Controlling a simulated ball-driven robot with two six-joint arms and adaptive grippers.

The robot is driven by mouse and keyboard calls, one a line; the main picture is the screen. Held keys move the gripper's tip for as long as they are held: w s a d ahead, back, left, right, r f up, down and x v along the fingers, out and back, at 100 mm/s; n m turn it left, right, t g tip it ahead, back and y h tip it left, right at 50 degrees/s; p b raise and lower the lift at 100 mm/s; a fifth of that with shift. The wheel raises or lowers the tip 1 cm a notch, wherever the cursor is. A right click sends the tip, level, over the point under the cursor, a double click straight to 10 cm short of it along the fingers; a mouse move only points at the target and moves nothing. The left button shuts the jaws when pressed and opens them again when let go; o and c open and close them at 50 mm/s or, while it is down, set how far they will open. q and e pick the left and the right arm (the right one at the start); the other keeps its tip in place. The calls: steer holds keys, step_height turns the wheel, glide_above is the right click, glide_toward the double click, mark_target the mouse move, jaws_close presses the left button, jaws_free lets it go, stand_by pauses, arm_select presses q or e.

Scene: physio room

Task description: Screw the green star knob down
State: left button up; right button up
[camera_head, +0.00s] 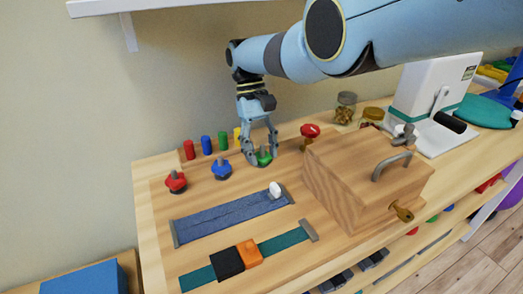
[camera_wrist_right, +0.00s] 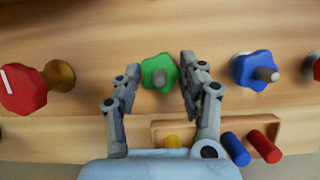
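The green star knob (camera_head: 264,157) sits on a stud at the back of the wooden board, between the blue and the red star knobs. In the right wrist view the green star knob (camera_wrist_right: 159,73) is at the centre, with a grey stud end showing in its middle. My right gripper (camera_head: 263,156) comes down over it from above. How far the knob is from the board is hard to tell. My left gripper is not in view.
A blue star knob (camera_head: 221,169) and a red one (camera_head: 176,182) stand to the left, a red knob (camera_head: 310,131) on a brass base to the right. Several coloured pegs (camera_head: 206,145) stand behind. A wooden box (camera_head: 365,175) stands close on the right; blue strap (camera_head: 230,215) lies in front.

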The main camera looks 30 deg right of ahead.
steer(key=o, duration=0.4)
steer(key=shift+r, duration=0.1)
